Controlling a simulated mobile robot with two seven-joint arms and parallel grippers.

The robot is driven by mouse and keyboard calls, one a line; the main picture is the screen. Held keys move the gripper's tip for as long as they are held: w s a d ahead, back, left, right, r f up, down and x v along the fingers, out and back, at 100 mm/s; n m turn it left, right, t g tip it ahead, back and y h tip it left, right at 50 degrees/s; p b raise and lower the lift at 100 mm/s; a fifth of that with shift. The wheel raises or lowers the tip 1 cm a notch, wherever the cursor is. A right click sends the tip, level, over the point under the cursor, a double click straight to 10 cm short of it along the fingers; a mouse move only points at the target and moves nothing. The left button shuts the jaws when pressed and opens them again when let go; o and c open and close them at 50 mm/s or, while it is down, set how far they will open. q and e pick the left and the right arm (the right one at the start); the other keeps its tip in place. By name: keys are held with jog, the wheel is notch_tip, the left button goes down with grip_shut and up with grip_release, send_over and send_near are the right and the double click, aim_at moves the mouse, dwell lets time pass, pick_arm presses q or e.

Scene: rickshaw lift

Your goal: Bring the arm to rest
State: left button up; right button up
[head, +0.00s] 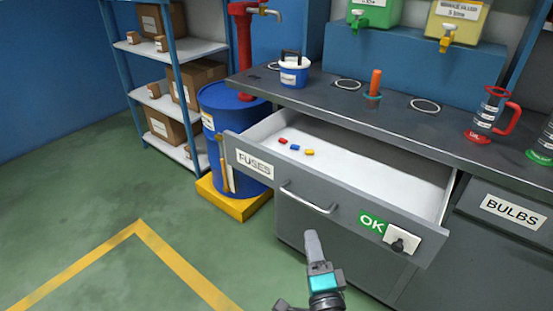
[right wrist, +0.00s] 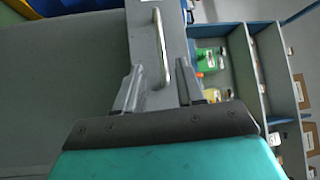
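My right gripper (head: 313,238) is in front of the open drawer and below its handle. In the right wrist view its two fingers (right wrist: 160,88) stand apart with nothing between them. The drawer's metal handle (right wrist: 160,48) shows beyond the fingertips, apart from them; it also shows in the head view (head: 308,198). The drawer (head: 250,163), labelled FUSES, is pulled out. A few small red, blue and yellow fuses (head: 295,147) lie inside it. My left gripper is not in view.
The grey workbench (head: 330,95) carries a blue-white tub (head: 294,72) and a red-handled measuring jug (head: 488,110). A blue drum (head: 235,115) on a yellow base and a shelf of boxes (head: 165,50) stand left. The green floor (head: 90,215) at left is clear.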

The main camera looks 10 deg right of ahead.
jog(key=s+d+f+n+g+y+p, duration=0.1)
jog(key=s+n+g, duration=0.3)
jog(key=n, duration=0.6)
jog(key=s+f+n+g+y+p, duration=0.1)
jog(key=s+f+n+g, duration=0.3)
jog(key=s+n, duration=0.5)
jog(key=shift+d+n+g+y+p, duration=0.35)
jog(key=shift+d+n+g+y, duration=0.05)
jog(key=shift+y, duration=0.1)
